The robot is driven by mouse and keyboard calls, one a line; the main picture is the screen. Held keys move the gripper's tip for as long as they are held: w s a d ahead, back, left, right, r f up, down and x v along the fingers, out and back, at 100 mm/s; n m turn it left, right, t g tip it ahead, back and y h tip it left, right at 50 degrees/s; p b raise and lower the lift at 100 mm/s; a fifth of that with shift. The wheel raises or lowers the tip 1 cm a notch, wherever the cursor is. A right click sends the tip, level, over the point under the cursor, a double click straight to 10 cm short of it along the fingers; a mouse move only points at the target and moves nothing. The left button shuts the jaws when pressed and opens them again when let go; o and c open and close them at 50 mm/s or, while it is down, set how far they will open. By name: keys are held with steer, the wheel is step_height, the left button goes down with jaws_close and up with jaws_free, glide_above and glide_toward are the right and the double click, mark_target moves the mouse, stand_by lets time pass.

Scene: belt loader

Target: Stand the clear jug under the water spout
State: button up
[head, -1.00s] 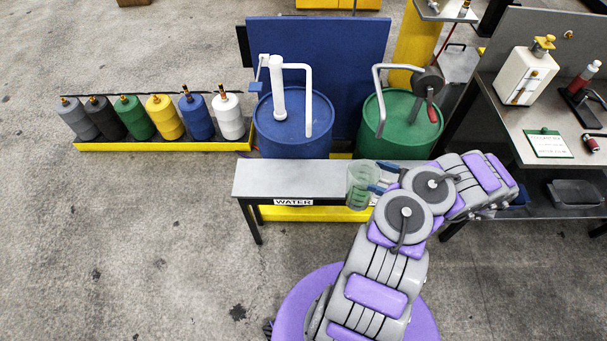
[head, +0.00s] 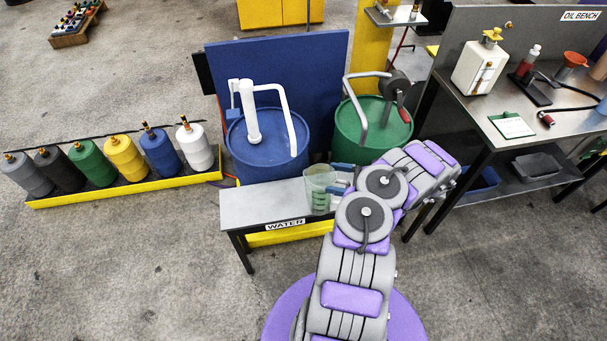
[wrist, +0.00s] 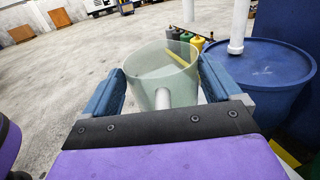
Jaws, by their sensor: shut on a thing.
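The clear jug (head: 320,186) is held upright by my gripper (head: 343,179) at the right part of the small grey WATER bench (head: 262,204). In the wrist view the jug (wrist: 160,75) sits between the two blue fingers of my gripper (wrist: 163,88), which press on its sides. I cannot tell whether its base touches the bench. The water spout is a white curved pipe (head: 292,120) on the blue drum (head: 262,160); its open end hangs above the bench, to the left of the jug. In the wrist view the blue drum (wrist: 262,65) is at the right.
A green drum (head: 374,130) with a pipe and crank stands right of the blue one. A yellow tray (head: 130,188) of several coloured bottles is at the left. The oil bench (head: 480,105) is at the right. The left part of the WATER bench is bare.

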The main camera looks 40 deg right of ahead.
steer(key=w+a+f+b, duration=0.1)
steer(key=w+f+b, duration=0.2)
steer(key=w, duration=0.9)
steer(key=shift+a+f+b, duration=0.3)
steer(key=shift+f, duration=0.45)
steer(key=shift+f, duration=0.2)
steer(key=o, duration=1.7)
steer(key=shift+c, duration=0.2)
steer(key=shift+r, duration=0.1)
steer(key=p+v, duration=0.2)
steer(key=v, duration=1)
